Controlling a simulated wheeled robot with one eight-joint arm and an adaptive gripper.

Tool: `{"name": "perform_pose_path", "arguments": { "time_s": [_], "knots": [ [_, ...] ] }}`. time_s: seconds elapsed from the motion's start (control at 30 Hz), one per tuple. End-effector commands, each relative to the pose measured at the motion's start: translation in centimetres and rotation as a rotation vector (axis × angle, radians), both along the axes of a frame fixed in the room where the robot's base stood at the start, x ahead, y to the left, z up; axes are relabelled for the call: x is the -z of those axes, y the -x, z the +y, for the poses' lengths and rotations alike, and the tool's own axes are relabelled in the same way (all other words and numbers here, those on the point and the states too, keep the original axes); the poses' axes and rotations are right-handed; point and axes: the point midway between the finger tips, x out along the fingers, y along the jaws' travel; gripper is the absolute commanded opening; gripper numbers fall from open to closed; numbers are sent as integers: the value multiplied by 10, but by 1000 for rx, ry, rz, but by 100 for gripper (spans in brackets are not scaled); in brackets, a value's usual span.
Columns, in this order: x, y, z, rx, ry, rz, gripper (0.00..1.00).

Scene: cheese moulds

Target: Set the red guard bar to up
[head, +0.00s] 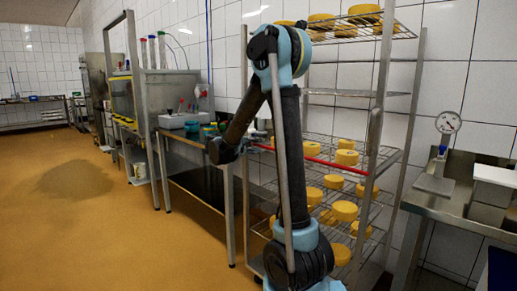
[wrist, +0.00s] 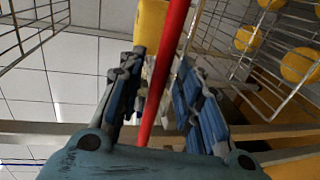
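The red guard bar (head: 325,162) runs across the front of the wire cheese rack in the head view, roughly level with a middle shelf. Its left part is hidden behind my arm. My gripper (head: 257,138) is at the rack's left side, near the bar's left end, and is partly hidden by my arm. In the wrist view the red bar (wrist: 167,70) passes lengthwise between the two fingers of my gripper (wrist: 161,62). The fingers are apart, with gaps beside the bar; I cannot tell whether either touches it.
The rack (head: 384,90) holds several yellow cheeses (head: 344,210) on its shelves. A steel table with a gauge (head: 448,122) stands at the right. A bench (head: 190,145) with moulds and bottles is at the left. The orange floor (head: 80,220) is open at the left.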

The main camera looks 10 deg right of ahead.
Motion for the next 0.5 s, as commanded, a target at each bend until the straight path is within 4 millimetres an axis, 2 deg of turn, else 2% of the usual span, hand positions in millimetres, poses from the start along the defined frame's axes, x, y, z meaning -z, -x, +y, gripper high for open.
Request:
{"name": "perform_pose_path", "arguments": {
  "time_s": [0.43,0.5],
  "knots": [
    [2,-5,-7,0,0,0,32],
    [2,-5,-7,0,0,0,16]
  ]
}}
